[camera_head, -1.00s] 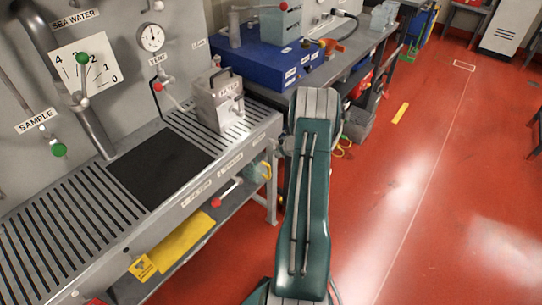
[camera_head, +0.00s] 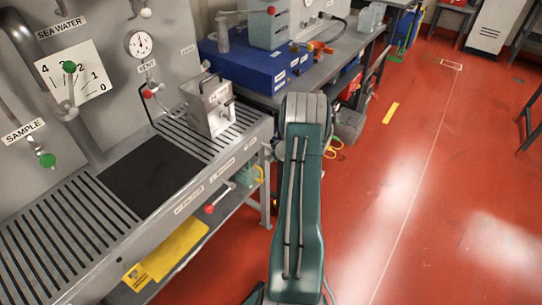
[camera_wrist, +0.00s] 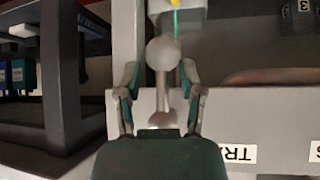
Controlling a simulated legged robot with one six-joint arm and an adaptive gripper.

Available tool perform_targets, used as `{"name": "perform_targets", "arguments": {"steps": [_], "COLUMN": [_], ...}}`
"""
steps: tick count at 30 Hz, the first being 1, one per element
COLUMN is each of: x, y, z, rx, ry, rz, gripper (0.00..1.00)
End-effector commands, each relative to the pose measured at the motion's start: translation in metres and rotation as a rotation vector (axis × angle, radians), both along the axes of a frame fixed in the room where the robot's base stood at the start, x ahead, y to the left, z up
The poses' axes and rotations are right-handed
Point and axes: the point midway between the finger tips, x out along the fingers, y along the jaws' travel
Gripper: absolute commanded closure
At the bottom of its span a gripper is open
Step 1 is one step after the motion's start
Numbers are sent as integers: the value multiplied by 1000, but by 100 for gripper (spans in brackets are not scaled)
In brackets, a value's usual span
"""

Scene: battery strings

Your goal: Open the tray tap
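In the wrist view, a pale lever with a round ball knob (camera_wrist: 163,53) stands between the two fingers of my gripper (camera_wrist: 161,80). The fingers are apart, one on each side of the stem, and I see no clear contact. A partly cut-off label starting "TR" (camera_wrist: 237,153) is on the grey surface to the right. In the head view, a lever with a red knob (camera_head: 209,208) sticks out below the front edge of the slatted grey bench (camera_head: 50,215). I cannot tell whether it is the same lever. My gripper is hidden in the head view.
A metal box (camera_head: 208,105) stands on the bench. A yellow sheet (camera_head: 175,250) lies on the shelf below. A blue case (camera_head: 240,65) sits on the bench behind. The red floor (camera_head: 440,170) at the right is largely open.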

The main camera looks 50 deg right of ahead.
Motion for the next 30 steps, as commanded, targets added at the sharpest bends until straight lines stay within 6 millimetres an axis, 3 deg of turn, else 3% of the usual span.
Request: {"name": "perform_targets", "arguments": {"steps": [5, 18, 30], "x": [-10, -71, -84], "y": [0, 10, 12], "z": [12, 71, 82], "rx": [-2, 2, 3], "ry": [-3, 1, 2], "rz": [-1, -3, -1], "gripper": [50, 50, 50]}}
